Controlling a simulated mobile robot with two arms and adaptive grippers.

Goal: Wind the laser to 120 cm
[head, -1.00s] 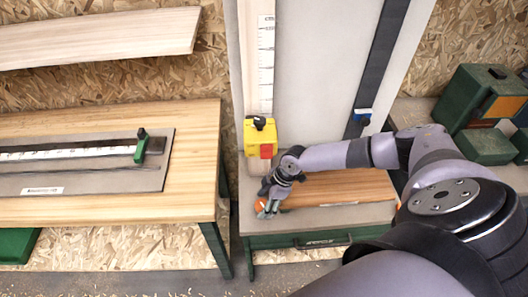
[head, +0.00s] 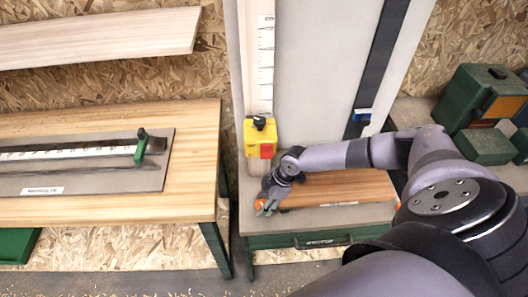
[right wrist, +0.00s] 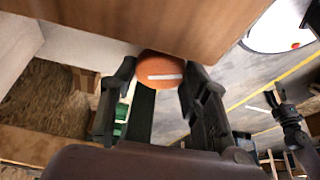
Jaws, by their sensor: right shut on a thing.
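A yellow box with a dark knob and a red patch, which looks like the laser carriage (head: 260,136), sits low on an upright post with a white graduated scale (head: 266,60). The scale's numbers are too small to read. An orange round knob (right wrist: 160,70) with a white line on its face is at the front left of the post's base. My right gripper (head: 265,207) is shut on this knob, a finger on either side in the right wrist view. A dark jointed part at that view's right edge looks like my left gripper (right wrist: 281,104); its jaws are unclear.
A blue-and-black slider (head: 362,115) sits on a dark rail right of the post. A workbench (head: 195,185) at left carries a flat ruler plate with a green stop (head: 141,147). Green boxes (head: 487,146) stand at the right.

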